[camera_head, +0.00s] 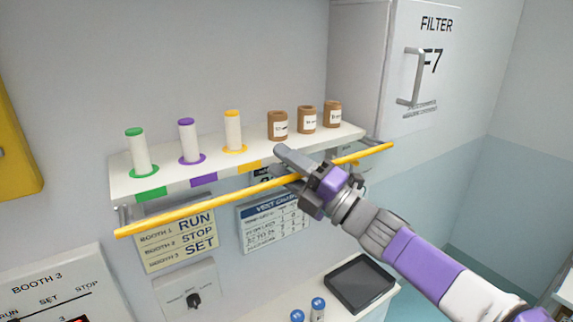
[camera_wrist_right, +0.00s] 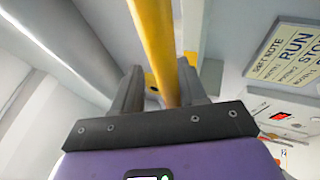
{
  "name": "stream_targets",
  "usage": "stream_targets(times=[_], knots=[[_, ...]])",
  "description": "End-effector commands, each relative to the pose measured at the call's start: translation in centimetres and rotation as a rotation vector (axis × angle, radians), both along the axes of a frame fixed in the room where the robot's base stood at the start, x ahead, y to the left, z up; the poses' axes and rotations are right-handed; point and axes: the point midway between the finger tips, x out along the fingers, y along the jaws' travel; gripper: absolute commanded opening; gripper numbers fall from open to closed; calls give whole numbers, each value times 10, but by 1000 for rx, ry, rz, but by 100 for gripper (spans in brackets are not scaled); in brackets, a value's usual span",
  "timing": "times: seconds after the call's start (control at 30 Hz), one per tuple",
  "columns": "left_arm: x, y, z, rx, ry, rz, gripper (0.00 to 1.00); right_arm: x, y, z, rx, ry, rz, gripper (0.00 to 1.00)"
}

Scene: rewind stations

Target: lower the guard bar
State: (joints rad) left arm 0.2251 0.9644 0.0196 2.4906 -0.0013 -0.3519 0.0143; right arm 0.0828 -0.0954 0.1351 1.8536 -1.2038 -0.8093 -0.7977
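The guard bar (camera_head: 205,207) is a long yellow bar running along the front of the white shelf, at about the shelf's edge height. Its far end lies to the right, beyond my gripper. My right gripper (camera_head: 284,166) is at the bar, right of its middle, with one finger showing above it. The other finger is mostly hidden in the head view. In the right wrist view the bar (camera_wrist_right: 154,35) runs between the two fingers of the gripper (camera_wrist_right: 158,78). A narrow gap shows beside the left finger, so the fingers look open around it. My left gripper is out of view.
The shelf (camera_head: 215,165) holds several white spools and brown rolls. A filter cabinet (camera_head: 365,60) with a handle stands at the right. Signs (camera_head: 177,238) hang below the shelf. A dark tray (camera_head: 360,283) and small blue-capped bottles stand on the counter below.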

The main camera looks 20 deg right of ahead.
Motion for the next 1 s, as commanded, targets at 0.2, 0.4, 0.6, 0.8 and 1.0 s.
stream_targets(times=[0.2,0.4,0.6,0.8,1.0], knots=[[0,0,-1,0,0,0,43,-1,-1,0,1,-2,-1,40],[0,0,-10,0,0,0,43,-19,-18,-10,0,-4,-5,40],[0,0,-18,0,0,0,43,-42,-38,-22,0,-3,-3,40],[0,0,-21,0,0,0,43,-52,-47,-27,1,-1,0,40],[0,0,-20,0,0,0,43,-52,-48,-27,0,0,0,40]])
